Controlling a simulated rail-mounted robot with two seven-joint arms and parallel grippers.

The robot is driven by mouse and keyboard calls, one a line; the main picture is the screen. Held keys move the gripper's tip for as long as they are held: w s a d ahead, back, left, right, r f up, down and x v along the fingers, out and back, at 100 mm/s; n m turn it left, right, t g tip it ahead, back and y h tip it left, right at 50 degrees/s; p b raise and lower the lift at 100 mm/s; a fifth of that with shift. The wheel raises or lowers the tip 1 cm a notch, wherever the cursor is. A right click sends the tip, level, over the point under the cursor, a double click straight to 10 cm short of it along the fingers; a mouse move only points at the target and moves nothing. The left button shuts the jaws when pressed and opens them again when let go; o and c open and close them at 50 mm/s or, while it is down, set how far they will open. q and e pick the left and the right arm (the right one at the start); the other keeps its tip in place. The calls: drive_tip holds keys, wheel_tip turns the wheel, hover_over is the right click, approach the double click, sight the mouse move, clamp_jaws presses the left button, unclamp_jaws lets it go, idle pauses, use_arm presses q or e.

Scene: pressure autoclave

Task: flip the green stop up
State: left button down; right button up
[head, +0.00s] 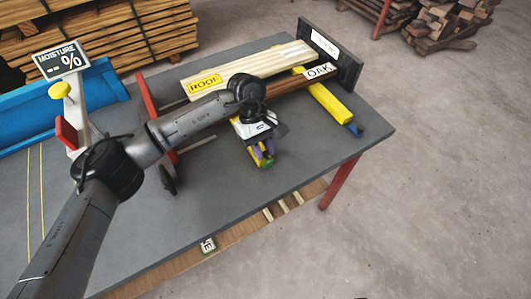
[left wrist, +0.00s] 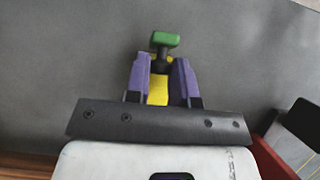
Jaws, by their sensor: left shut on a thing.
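The green stop shows in the left wrist view as a green cross-bar top (left wrist: 165,39) on a short dark neck, with a yellow part below it. My left gripper (left wrist: 161,78) has its purple fingers shut on it, one on each side, with the green top sticking out past the fingertips. In the head view my left gripper (head: 265,152) is over the grey table near its front edge, and a bit of green shows at its tips. I cannot tell how the stop is joined to the table. My right gripper is not in view.
A yellow bar (head: 328,100) and a dark end plate (head: 331,57) stand to the right. A moisture sign (head: 62,60) and red frame (head: 147,94) are left. The table's front right is bare.

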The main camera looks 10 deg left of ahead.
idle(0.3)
use_arm(q)
drive_tip(key=c, duration=1)
unclamp_jaws()
drive_tip(key=p+v, duration=0.3)
drive_tip(key=v, duration=1)
drive_tip(key=shift+w+a+r, duration=0.2)
drive_tip(key=shift+w+r, duration=0.05)
drive_tip(key=shift+w, duration=0.05)
